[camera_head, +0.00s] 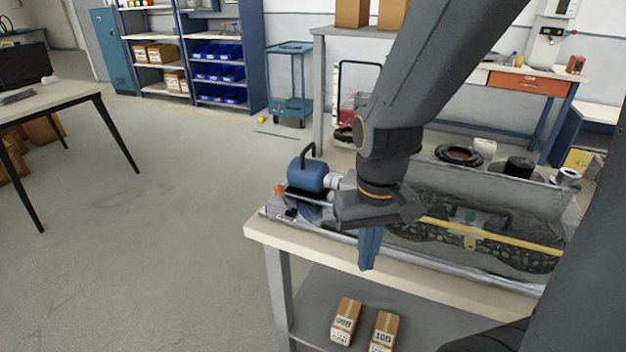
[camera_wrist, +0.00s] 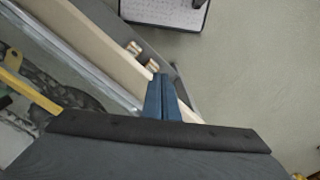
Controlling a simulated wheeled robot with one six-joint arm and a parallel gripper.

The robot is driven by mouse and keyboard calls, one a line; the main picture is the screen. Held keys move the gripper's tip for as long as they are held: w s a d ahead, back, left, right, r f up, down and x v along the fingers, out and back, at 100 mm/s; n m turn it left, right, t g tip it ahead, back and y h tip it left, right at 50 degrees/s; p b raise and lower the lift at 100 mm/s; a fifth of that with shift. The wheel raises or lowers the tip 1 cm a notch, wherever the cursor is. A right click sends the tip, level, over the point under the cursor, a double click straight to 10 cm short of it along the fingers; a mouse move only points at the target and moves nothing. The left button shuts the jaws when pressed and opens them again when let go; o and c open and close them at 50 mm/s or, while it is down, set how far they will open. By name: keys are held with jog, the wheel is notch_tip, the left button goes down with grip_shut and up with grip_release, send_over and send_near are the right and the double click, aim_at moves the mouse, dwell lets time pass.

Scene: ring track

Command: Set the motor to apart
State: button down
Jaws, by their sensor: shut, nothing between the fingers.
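The blue motor (camera_head: 308,177) with a dark handle on top sits at the left end of the workbench (camera_head: 259,231). A pale coupling (camera_head: 333,182) is at its right side, partly hidden by my arm. An orange-red knob (camera_head: 279,190) is at the motor's lower left. My gripper (camera_head: 367,266) points down at the bench's front edge, right of and nearer than the motor, apart from it. Its blue fingers are together and empty; they also show in the wrist view (camera_wrist: 162,82). The motor does not show in the wrist view.
A clear-walled trough (camera_head: 510,207) with dark gravel and a yellow bar (camera_head: 490,238) runs along the bench. Two small cartons (camera_head: 345,321) sit on the lower shelf. A table (camera_head: 60,93) stands at left. The floor between is clear.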

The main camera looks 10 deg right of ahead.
jog(key=shift+r, duration=0.1)
jog(key=w+d+r+m+t+p, duration=0.25)
jog(key=w+r+p, duration=0.35)
jog(key=r+p, duration=0.35)
jog(key=w+a+m+t+y+p, duration=0.2)
jog(key=w+m+t+p, duration=0.1)
jog(key=w, duration=0.7)
jog(key=shift+a+r+t+p, duration=0.25)
jog(key=shift+t+p, duration=0.1)
jog(key=shift+t, duration=0.5)
jog(key=shift+w+f+m, duration=0.1)
jog(key=shift+w+m, duration=0.05)
jog(key=shift+m, duration=0.1)
jog(key=b, duration=0.1)
send_near(321, 189)
jog(key=x, duration=0.5)
jog(key=shift+d, duration=0.15)
